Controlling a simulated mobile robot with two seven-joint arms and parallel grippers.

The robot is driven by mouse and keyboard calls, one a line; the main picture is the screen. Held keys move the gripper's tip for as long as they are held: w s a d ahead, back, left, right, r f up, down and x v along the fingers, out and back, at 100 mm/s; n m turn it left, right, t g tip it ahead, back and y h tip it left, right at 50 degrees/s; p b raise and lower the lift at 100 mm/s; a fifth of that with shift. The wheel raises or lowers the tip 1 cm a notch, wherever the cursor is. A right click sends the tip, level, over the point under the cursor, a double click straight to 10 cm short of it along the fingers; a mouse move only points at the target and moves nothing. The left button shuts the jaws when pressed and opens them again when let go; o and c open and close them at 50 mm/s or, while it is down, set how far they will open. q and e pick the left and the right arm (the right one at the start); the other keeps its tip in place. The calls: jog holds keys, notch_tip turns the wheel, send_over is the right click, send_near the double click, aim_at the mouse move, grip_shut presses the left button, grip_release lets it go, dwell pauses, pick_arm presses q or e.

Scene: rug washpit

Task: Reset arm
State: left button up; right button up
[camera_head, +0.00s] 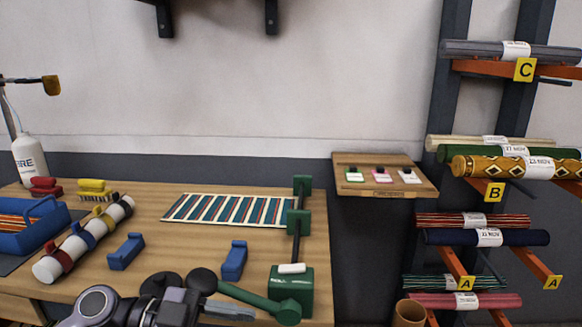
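My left arm's grey and black end shows at the bottom left of the head view, over the front edge of the wooden workbench (150,212). Its gripper (228,311) points right, beside the green handle (250,297) of a green bench tool (291,290). I cannot tell whether the gripper touches the handle or whether its fingers are open. Two dark round parts show just behind it. My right gripper is not in view.
A striped rug (230,210) lies flat on the bench. Blue holders (126,251), a strapped white roll (85,238) and a blue caddy (30,235) stand left. A small wooden shelf (380,160) and orange racks of rolled rugs (487,238) stand right.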

pick_arm(q)
jog(key=a+f+n+t+y, duration=0.8)
jog(key=f+n+t, duration=0.3)
jog(key=n+t, duration=0.65)
jog(key=s+a+f+n+g+y, duration=0.1)
jog(key=s+a+f+g+y, duration=0.1)
jog(key=s+f, duration=0.4)
jog(key=s+a+f+n+g+y, duration=0.1)
jog(key=s+f+g+y, duration=0.3)
jog(key=f, duration=0.6)
jog(key=shift+s+a+f+p, duration=0.3)
jog(key=shift+s+a, duration=0.1)
jog(key=shift+s, duration=0.75)
jog(key=shift+g, duration=0.25)
jog(key=shift+c, duration=1.2)
jog(key=shift+a+r, duration=0.1)
